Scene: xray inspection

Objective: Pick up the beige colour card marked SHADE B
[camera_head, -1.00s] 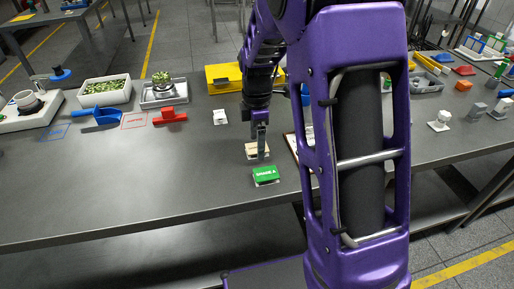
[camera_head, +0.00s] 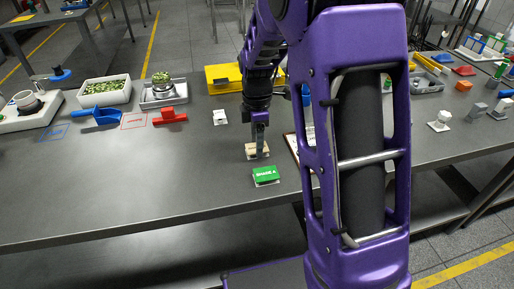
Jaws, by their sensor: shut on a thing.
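The beige colour card (camera_head: 252,149) stands on the dark grey table just behind the green card marked SHADE A (camera_head: 266,175). My gripper (camera_head: 260,152) points down at the beige card and is shut on it. The finger covers part of the card's face, so its marking cannot be read. The card looks to be at or very near its stand; I cannot tell whether it is lifted clear.
A small white item (camera_head: 220,117) stands behind and to the left. The front left table is clear.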

